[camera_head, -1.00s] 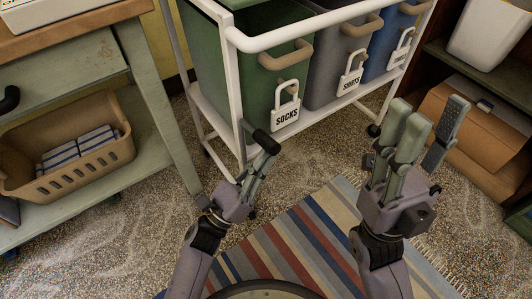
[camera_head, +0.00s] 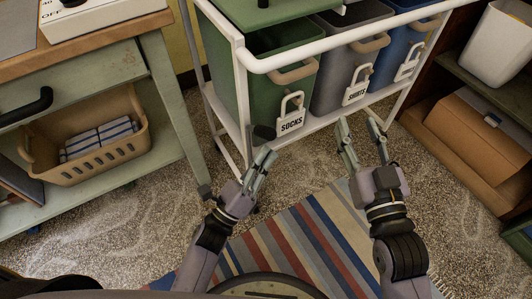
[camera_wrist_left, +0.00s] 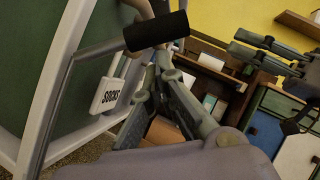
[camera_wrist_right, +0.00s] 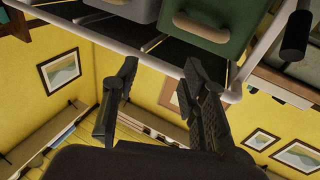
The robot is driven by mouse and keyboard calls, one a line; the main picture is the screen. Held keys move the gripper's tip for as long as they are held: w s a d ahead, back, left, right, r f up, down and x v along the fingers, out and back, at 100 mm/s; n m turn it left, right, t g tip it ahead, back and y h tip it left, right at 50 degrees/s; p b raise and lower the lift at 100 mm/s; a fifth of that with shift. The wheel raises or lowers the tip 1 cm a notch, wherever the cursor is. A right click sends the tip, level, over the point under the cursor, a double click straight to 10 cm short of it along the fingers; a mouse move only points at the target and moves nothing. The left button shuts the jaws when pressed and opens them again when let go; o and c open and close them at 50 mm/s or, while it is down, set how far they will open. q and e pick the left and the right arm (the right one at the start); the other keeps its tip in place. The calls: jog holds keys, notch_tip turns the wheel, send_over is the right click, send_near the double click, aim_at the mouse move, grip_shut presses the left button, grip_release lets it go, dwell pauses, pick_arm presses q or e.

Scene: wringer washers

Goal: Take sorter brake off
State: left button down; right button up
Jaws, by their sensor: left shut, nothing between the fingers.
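The sorter is a white-framed cart (camera_head: 290,58) with green, grey and blue bins. A black grip (camera_head: 263,132) beside the frame's near left post seems to be its brake lever. In the left wrist view the black grip (camera_wrist_left: 155,30) sits on a bent grey rod (camera_wrist_left: 62,95). My left gripper (camera_head: 265,155) is shut and empty, its tips just below the grip; I cannot tell if they touch. My right gripper (camera_head: 360,128) is open and empty, in front of the bins. The black grip also shows in the right wrist view (camera_wrist_right: 297,35).
A green bench (camera_head: 165,95) with a tan basket (camera_head: 95,150) stands on the left. A dark shelf (camera_head: 480,95) with a cardboard box (camera_head: 478,125) stands on the right. A striped rug (camera_head: 300,235) lies between, on speckled floor.

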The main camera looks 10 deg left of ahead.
pick_arm(q)
jog(key=shift+w+r+n+y+p, duration=0.1)
jog(key=shift+r+n+y+p, duration=0.6)
jog(key=shift+n+p, duration=0.5)
pick_arm(e)
jog(key=s+d+f+g+h, duration=0.1)
jog(key=s+f+g, duration=0.1)
jog(key=f+g, duration=0.2)
jog(key=s+d+f+g+h, duration=0.1)
jog(key=s+d+f+g, duration=0.1)
jog(key=f, duration=0.6)
jog(key=shift+s+g, duration=0.25)
jog(key=shift+g, duration=0.65)
jog(key=shift+f, duration=0.1)
pick_arm(q)
jog(key=shift+a+f, duration=0.1)
